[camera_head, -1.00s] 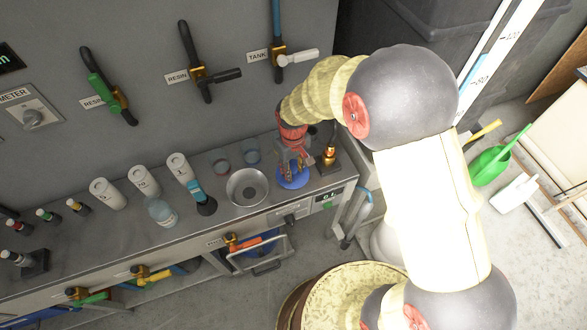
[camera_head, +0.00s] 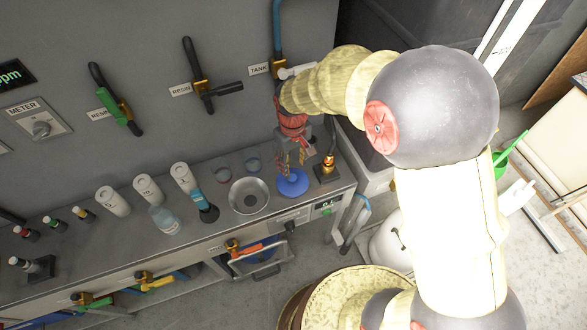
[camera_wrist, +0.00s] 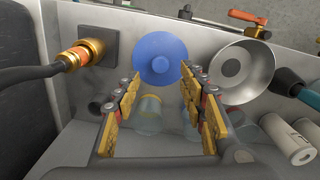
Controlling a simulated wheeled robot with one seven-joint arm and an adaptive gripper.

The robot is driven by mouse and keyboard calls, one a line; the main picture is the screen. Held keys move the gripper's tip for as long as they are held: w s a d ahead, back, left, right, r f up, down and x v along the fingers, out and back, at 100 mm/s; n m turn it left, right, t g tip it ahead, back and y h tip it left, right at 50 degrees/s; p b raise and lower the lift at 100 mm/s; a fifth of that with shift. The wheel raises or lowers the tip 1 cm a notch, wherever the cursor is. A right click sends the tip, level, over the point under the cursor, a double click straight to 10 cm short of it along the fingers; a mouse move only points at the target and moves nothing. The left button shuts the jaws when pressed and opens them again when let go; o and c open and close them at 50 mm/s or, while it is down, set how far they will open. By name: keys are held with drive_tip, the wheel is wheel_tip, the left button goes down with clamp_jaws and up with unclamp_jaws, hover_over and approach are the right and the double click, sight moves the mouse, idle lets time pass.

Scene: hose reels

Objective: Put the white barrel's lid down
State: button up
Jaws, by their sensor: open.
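A blue round disc with a small central knob, which looks like a lid (camera_head: 293,183), lies flat on the metal counter; it also shows in the wrist view (camera_wrist: 160,60). My gripper (camera_head: 291,168) is above it, pointing down, open and empty. In the wrist view, the gripper's fingers (camera_wrist: 161,82) stand apart with the disc just beyond their tips. A white rounded barrel (camera_head: 392,247) stands on the floor right of the counter, partly hidden by my arm; its top is not clearly visible.
A steel funnel bowl (camera_head: 249,196) sits left of the disc. A brass connector with a black hose (camera_head: 327,168) stands close on its right. White bottles (camera_head: 183,178), a blue-capped probe (camera_head: 203,205) and clear jars (camera_head: 252,160) crowd the counter. A wall lies behind.

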drive_tip(key=s+d+r+m+t, duration=0.1)
drive_tip(key=s+d+r, duration=0.2)
drive_tip(key=r, duration=0.6)
drive_tip(key=s+d+r+m+t, duration=0.15)
drive_tip(key=d+r, duration=0.25)
drive_tip(key=r, duration=0.5)
drive_tip(key=s+d+r+m+t, duration=0.1)
drive_tip(key=s+d+r, duration=0.2)
drive_tip(key=s, duration=0.4)
drive_tip(key=s+d+r+m+t, duration=0.2)
drive_tip(key=s+d+r, duration=0.2)
drive_tip(key=s, duration=0.4)
drive_tip(key=shift+r+p, duration=0.3)
drive_tip(key=shift+r, duration=0.35)
drive_tip(key=shift+s, duration=0.1)
